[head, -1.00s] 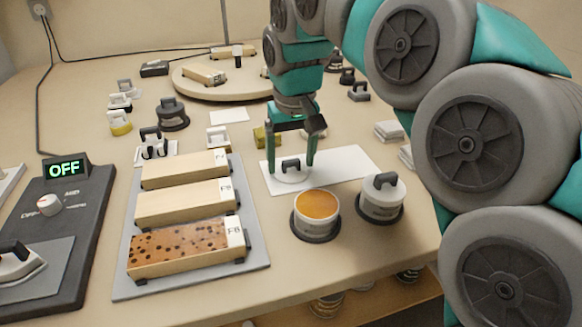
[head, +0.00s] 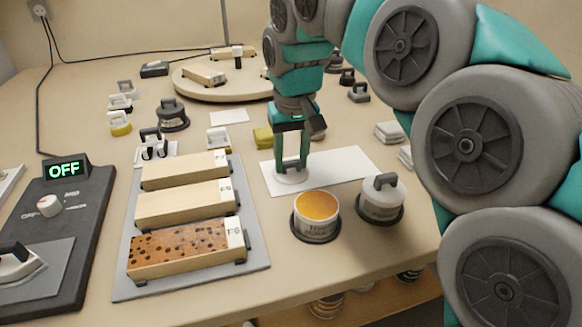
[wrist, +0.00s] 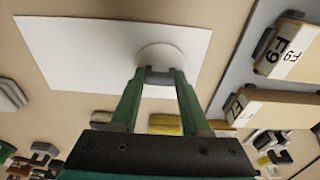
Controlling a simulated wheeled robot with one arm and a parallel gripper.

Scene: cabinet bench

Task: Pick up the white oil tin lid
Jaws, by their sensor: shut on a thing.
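The white oil tin lid (head: 290,178) is a round white disc with a dark handle, lying on a white sheet (head: 345,165). In the wrist view the lid (wrist: 163,53) shows just beyond my fingertips, pale against the sheet (wrist: 85,45). My gripper (head: 291,164) points down over the lid and is shut on its handle; the fingers hide most of the handle. The fingertips also meet at the handle in the wrist view (wrist: 160,76). The lid appears flat and still at the sheet. An open tin (head: 317,228) with amber contents stands in front of it.
A closed tin (head: 383,207) with a black handle stands right of the open tin. A grey tray (head: 262,258) with several wooden blocks lies to the left. A yellow block (head: 262,137) is behind the sheet. The sheet's right part is bare.

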